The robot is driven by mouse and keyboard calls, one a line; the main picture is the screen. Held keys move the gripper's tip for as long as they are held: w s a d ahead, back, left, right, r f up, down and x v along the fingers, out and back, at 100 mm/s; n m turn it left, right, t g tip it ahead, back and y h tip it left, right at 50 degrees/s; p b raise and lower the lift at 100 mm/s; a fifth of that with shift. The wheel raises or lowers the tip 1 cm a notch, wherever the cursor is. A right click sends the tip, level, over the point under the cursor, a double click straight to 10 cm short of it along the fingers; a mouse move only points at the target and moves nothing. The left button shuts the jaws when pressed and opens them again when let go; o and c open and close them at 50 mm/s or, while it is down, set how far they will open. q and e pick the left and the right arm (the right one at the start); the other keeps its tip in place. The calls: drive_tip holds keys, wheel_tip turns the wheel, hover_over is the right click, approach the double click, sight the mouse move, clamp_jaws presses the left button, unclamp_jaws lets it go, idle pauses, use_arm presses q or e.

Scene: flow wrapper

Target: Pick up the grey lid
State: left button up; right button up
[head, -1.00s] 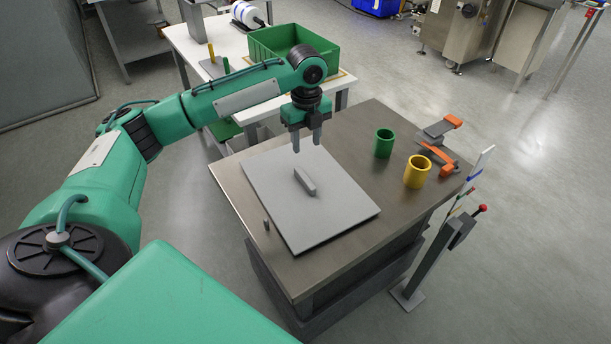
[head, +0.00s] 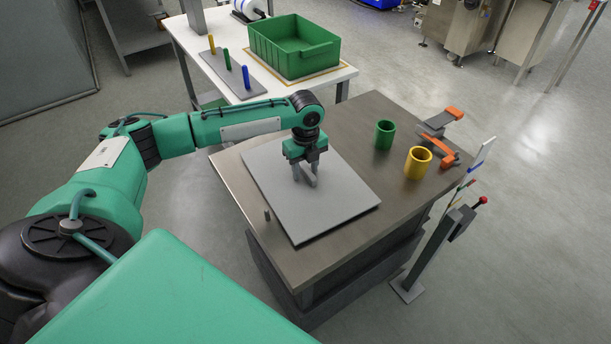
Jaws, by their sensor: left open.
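The grey lid (head: 335,208) is a flat square plate lying on the metal-topped table (head: 365,118). A raised handle bar stands at its middle; my gripper now mostly hides it. My left gripper (head: 305,179) points down over the middle of the lid, with its fingers open at the handle. I cannot tell from this view whether the fingers touch the handle. My right gripper is not in view.
A green cup (head: 384,136), a yellow cup (head: 417,163) and an orange-and-grey clamp (head: 436,138) stand right of the lid. A small grey peg (head: 267,215) is at its left edge. A green crate (head: 293,48) sits on the white table behind.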

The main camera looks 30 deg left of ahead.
use_arm(q)
drive_tip(key=shift+r, duration=0.1)
clamp_jaws()
